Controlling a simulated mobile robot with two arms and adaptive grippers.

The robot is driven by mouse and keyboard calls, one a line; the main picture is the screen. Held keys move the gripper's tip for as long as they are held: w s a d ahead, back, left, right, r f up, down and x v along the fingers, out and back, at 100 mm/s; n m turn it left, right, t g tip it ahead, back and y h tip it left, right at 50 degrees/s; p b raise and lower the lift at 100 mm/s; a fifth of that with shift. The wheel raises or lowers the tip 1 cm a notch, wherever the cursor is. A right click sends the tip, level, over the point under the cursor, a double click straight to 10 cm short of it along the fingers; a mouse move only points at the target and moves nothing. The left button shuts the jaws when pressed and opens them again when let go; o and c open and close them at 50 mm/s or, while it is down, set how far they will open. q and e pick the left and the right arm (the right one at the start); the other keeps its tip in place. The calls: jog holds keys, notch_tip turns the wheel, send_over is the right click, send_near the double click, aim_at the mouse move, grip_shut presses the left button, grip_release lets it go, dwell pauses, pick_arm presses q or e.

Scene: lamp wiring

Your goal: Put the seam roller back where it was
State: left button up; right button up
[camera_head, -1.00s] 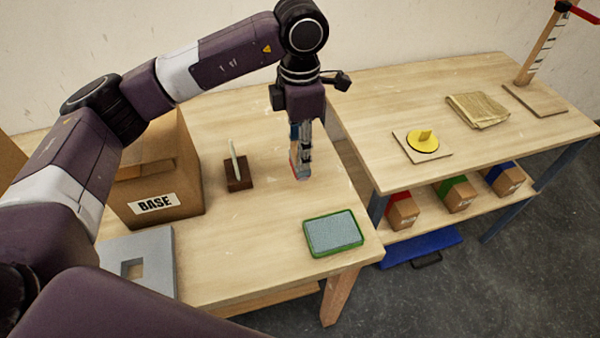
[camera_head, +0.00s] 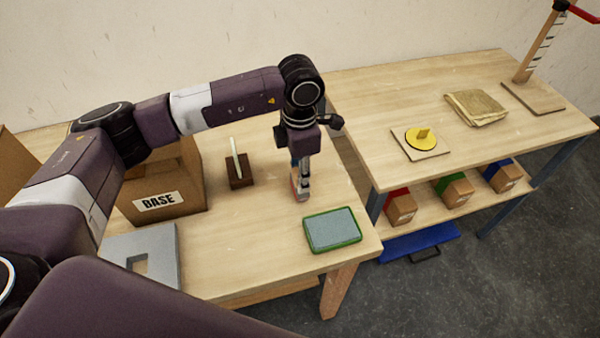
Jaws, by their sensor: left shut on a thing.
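My left gripper (camera_head: 301,191) points straight down over the right part of the left table (camera_head: 235,260). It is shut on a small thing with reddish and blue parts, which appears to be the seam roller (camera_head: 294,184). The fingers hide most of it, and I cannot tell whether it touches the tabletop. A dark wooden block (camera_head: 240,173) with an upright pale piece in its slot stands to the left of the gripper. A green-rimmed tray with a grey pad (camera_head: 333,230) lies in front of the gripper, to the right. My right gripper is out of view.
The right table holds a yellow disc on a board (camera_head: 421,140) and a folded cloth (camera_head: 476,107). Several coloured bins sit on its shelf.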

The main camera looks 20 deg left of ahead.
pick_arm(q)
jog(key=o, duration=1.1)
jog(key=shift+r+p, duration=0.2)
jog(key=shift+p, duration=0.1)
jog(key=shift+r+b, duration=0.3)
jog(key=shift+r, duration=0.05)
notch_tip(320, 180, up, 11)
jog(key=shift+r+b, duration=0.1)
jog(key=shift+b, duration=1)
